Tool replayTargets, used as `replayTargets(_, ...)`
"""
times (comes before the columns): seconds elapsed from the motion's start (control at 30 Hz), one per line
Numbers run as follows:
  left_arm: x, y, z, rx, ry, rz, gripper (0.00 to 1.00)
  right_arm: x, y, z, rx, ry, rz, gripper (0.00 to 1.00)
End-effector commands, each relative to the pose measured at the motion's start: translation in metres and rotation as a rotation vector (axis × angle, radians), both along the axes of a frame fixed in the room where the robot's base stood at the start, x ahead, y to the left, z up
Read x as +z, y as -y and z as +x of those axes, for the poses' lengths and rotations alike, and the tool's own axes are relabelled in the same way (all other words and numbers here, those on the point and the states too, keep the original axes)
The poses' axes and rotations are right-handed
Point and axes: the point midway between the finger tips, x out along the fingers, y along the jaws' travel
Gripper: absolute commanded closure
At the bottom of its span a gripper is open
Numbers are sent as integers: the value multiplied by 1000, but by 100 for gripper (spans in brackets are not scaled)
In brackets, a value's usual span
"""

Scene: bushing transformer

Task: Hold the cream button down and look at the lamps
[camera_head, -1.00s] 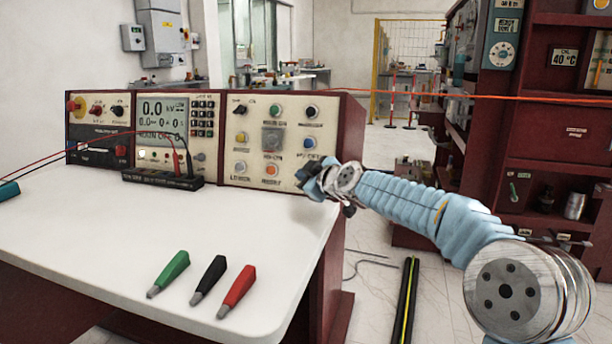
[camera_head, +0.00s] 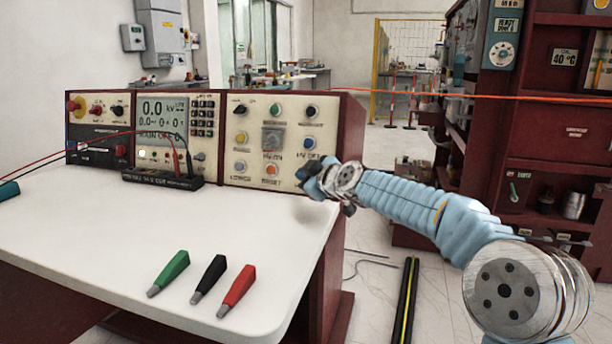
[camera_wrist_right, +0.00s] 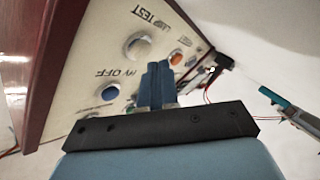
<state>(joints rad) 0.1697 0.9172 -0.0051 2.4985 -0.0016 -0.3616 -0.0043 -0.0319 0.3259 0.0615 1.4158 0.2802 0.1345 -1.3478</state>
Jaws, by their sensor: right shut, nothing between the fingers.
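The cream button (camera_wrist_right: 138,46) is round and sits by the LAMP TEST lettering in the right wrist view. In the head view my right gripper covers that spot on the panel. My right gripper (camera_head: 304,175) is shut and empty at the lower right of the panel. In the right wrist view its blue fingertips (camera_wrist_right: 158,66) are close to the cream button, overlapping its edge; I cannot tell whether they touch it.
A blue button (camera_wrist_right: 109,93) labelled HV OFF and an orange one (camera_wrist_right: 177,57) lie near the fingers. The display (camera_head: 160,118) is lit. A black meter box (camera_head: 162,179) with leads stands before the panel. Green, black and red probes (camera_head: 209,277) lie on the white tabletop (camera_head: 90,250).

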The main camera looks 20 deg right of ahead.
Motion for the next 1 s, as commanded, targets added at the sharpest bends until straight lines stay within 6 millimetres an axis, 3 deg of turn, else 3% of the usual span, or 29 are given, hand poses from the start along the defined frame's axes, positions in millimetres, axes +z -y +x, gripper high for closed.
replayTargets(1.0,-7,0,0,0,0,0,67,-3,6,10,0,0,0,100)
